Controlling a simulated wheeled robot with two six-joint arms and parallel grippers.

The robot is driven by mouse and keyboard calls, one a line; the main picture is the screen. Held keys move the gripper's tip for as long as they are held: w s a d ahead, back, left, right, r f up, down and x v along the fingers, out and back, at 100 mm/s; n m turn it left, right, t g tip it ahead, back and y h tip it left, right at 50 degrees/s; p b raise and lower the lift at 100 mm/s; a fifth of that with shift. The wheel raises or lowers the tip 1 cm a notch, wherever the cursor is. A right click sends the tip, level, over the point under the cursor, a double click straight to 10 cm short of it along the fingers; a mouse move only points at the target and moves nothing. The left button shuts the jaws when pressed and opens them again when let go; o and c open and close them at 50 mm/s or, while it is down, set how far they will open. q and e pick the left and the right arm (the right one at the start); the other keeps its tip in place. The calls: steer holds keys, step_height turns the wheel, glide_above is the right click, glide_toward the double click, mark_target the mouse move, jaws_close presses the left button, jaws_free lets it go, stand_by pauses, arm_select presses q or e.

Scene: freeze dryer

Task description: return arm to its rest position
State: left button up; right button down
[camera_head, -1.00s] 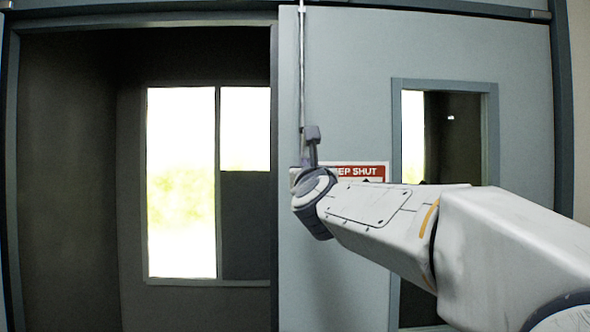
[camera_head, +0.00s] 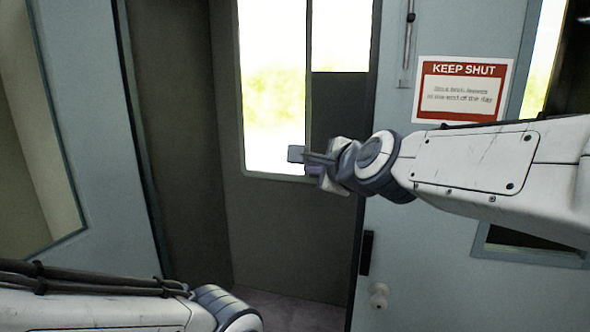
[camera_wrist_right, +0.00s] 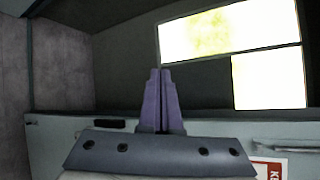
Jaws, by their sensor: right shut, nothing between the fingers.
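My right arm (camera_head: 470,172) comes in from the right in the head view, across the front of the grey door. Its gripper (camera_head: 298,156) points left, in front of the opening beside the door and the bright window. In the right wrist view the two purple fingers (camera_wrist_right: 161,100) are pressed together with nothing between them. My left arm (camera_head: 90,308) shows at the lower left of the head view. Its gripper is out of the picture.
A grey panel (camera_head: 95,120) stands farther left.

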steer(key=s+a+f+n+g+y, duration=0.1)
steer(key=s+a+f+n+g, duration=0.4)
steer(key=s+f+n, duration=0.4)
steer(key=s+d+f+n+g+h, duration=0.2)
steer(key=s+d+f+n+g, duration=0.1)
steer(key=s+f+n, duration=0.5)
steer(key=s+d+f+n+g+h, duration=0.2)
steer(key=s+f+n+g, duration=0.3)
steer(key=s+f+n, duration=0.4)
steer(key=s+d+f, duration=0.1)
steer(key=s, duration=0.4)
steer(key=shift+g+h, duration=0.3)
